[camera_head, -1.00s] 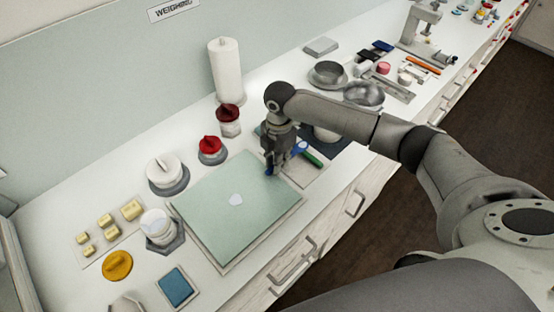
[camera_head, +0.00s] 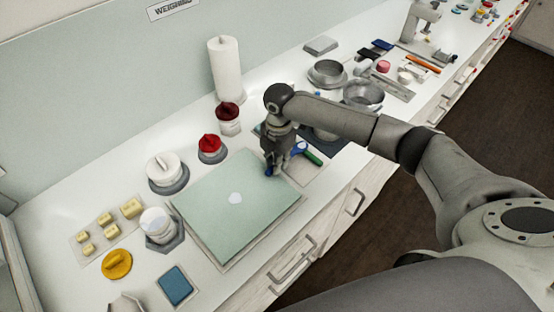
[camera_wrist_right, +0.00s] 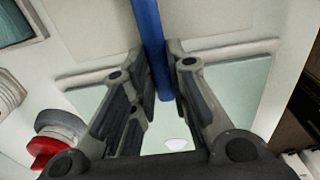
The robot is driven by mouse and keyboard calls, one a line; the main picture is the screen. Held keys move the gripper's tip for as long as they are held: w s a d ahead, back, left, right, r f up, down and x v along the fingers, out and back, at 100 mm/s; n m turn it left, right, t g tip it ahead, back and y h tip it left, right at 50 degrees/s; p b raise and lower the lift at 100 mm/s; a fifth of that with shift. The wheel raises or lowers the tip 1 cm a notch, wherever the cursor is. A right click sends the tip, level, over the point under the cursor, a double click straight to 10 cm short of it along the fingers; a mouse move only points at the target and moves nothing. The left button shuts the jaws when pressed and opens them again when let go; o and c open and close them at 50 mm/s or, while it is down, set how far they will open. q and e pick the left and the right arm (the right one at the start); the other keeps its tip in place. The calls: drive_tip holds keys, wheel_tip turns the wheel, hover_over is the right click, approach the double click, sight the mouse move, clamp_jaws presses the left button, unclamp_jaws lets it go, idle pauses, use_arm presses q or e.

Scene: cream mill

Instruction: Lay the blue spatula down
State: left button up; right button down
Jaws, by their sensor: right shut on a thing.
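My right gripper (camera_head: 276,162) is at the right edge of the pale green mat (camera_head: 215,225), fingers pointing down. It is shut on the blue spatula (camera_head: 269,171), of which only small blue parts show in the head view. In the right wrist view the spatula's blue shaft (camera_wrist_right: 152,45) runs between the two fingers (camera_wrist_right: 160,105). The rest of the spatula is hidden or out of frame, and I cannot tell whether it touches the surface.
A green-handled tool (camera_head: 312,158) lies on a light tray right of the gripper. A red-knobbed weight (camera_head: 210,148), a dark red-lidded jar (camera_head: 228,120) and a paper roll (camera_head: 226,70) stand behind. A small white patch (camera_head: 236,198) lies on the otherwise bare mat.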

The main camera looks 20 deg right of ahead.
drive_tip(key=shift+s+f, duration=0.2)
drive_tip(key=shift+f, duration=0.2)
